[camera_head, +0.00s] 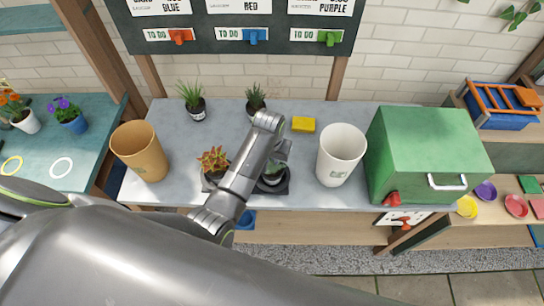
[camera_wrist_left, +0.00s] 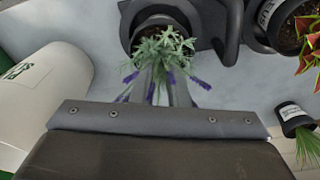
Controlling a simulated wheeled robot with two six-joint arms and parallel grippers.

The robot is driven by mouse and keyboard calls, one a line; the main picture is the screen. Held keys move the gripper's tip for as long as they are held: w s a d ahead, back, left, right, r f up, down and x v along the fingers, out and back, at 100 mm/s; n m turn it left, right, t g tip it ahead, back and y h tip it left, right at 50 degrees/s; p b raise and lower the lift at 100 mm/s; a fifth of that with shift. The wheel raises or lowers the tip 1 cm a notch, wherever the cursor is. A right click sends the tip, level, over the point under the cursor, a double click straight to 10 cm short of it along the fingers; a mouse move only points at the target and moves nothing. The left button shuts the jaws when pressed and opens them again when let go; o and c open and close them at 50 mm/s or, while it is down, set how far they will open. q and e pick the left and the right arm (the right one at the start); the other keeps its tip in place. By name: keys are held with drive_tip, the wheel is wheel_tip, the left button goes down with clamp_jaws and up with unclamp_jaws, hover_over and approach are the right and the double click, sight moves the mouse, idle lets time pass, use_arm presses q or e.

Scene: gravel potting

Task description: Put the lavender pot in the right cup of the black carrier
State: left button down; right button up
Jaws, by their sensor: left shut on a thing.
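The lavender pot (camera_wrist_left: 152,22) is at the right cup of the black carrier (camera_wrist_left: 226,35); its purple-tipped foliage hangs toward my left gripper (camera_wrist_left: 163,82). The gripper is shut on the lavender pot, though leaves partly cover the fingertips. In the head view my left arm reaches over the carrier (camera_head: 284,188) and hides part of the pot and the gripper. I cannot tell whether the pot is fully seated. A pot with a red-green succulent (camera_head: 213,163) stands in the left cup. My right gripper is not in view.
A tan bin (camera_head: 140,152) stands left, a white bin (camera_head: 340,155) close right of the carrier. A green box (camera_head: 425,155) is farther right. Two potted plants (camera_head: 194,104) (camera_head: 255,100) and a yellow block (camera_head: 303,124) are behind. Bare tabletop lies between them.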

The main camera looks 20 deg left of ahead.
sight(271, 172)
use_arm(q)
drive_tip(key=c, duration=1.5)
unclamp_jaws()
drive_tip(key=shift+o, duration=0.5)
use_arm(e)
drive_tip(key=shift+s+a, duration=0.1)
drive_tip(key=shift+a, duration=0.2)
use_arm(q)
drive_tip(key=shift+r, duration=0.6)
wheel_tip(271, 172, up, 11)
drive_tip(key=s+b, duration=0.1)
drive_tip(key=shift+s+b, duration=0.25)
drive_tip(key=shift+b, duration=0.05)
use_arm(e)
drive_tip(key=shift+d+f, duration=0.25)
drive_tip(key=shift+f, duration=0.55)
use_arm(q)
drive_tip(key=shift+f, duration=0.1)
